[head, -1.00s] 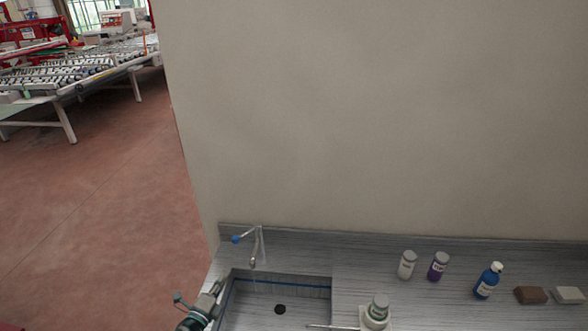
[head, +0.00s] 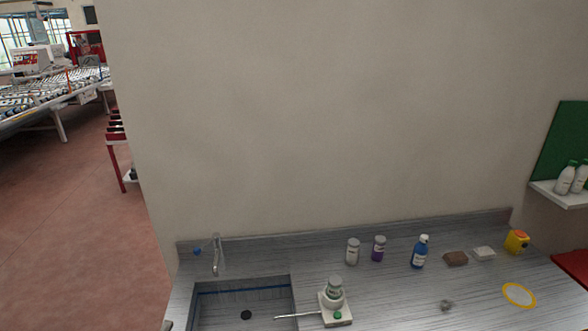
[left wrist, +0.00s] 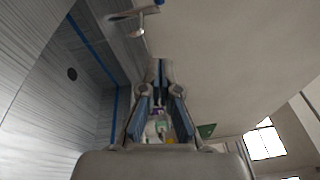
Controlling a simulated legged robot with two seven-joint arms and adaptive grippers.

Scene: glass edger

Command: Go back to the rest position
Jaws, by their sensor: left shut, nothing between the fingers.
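My left gripper (left wrist: 160,72) shows in the left wrist view, its two fingers drawn together with nothing between them. It points up the picture, with the sink basin (left wrist: 70,75) to its left and the tap (left wrist: 135,22) above its tips. In the head view at most a sliver of it shows at the bottom edge, left of the sink (head: 246,287). My right gripper is in neither view.
The counter (head: 390,300) runs along a beige wall (head: 330,110). A white device with a jar (head: 334,310) stands right of the sink. Several bottles, including a blue one (head: 420,252), stand behind it. A yellow container (head: 516,241) is farther right. Red floor (head: 80,230) is open at left.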

